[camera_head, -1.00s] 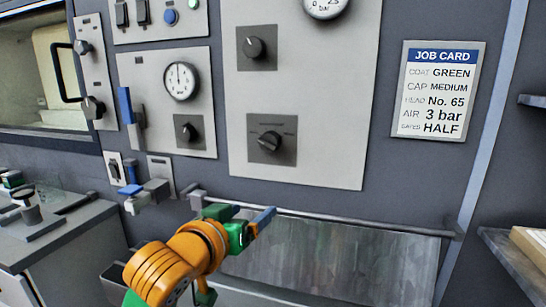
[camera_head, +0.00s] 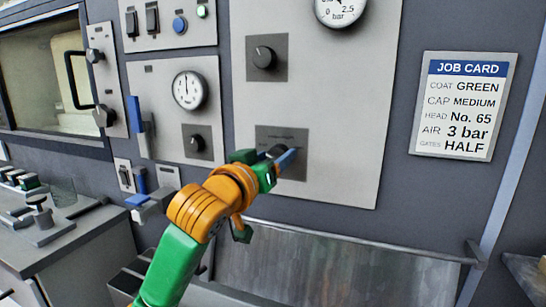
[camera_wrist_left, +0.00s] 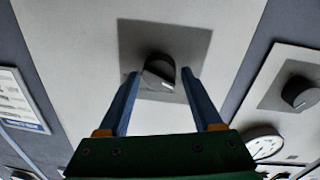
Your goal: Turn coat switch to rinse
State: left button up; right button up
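A dark rotary knob on a grey square plate (camera_head: 297,172) sits low on the large light panel. Its label is too small to read, so I cannot confirm it is the coat switch. My left gripper (camera_head: 281,157) is at this plate and hides most of the knob. In the left wrist view the knob (camera_wrist_left: 158,70) stands between the tips of my open left gripper (camera_wrist_left: 160,80), whose blue fingers lie on either side. I cannot tell whether they touch it. A white mark shows on the knob's face. My right gripper is not in view.
Another knob (camera_head: 264,57) sits above on the same panel, below a gauge (camera_head: 340,8). A smaller panel to the left has a gauge (camera_head: 189,90) and knob (camera_head: 196,139). The job card (camera_head: 464,107) reads coat GREEN. A rail (camera_head: 360,239) runs below the panel.

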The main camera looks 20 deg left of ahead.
pick_arm(q)
grip_shut()
jog(key=shift+r+m+p, duration=0.15)
jog(key=shift+m+p, duration=0.75)
jog(key=shift+m, duration=0.05)
jog(key=shift+r+m+p, duration=0.15)
jog(key=shift+m+p, duration=0.75)
jog(key=shift+m, duration=0.05)
jog(key=m+p, duration=0.3)
jog(key=shift+d, duration=0.1)
jog(key=m+p, duration=0.3)
jog(key=m, duration=0.1)
jog(key=shift+g+y, duration=0.3)
jog(key=m+p, duration=0.3)
jog(key=shift+d, duration=0.15)
jog(key=m+p, duration=0.4)
jog(key=shift+m+y, duration=0.3)
jog(key=shift+y, duration=0.1)
jog(key=m+p, duration=0.3)
jog(key=m, duration=0.1)
jog(key=shift+f, duration=0.2)
jog(key=shift+d+f+m+y+p, duration=0.15)
jog(key=shift+m+y+p, duration=0.25)
jog(key=shift+m+p, duration=0.95)
jog(key=shift+m, duration=0.35)
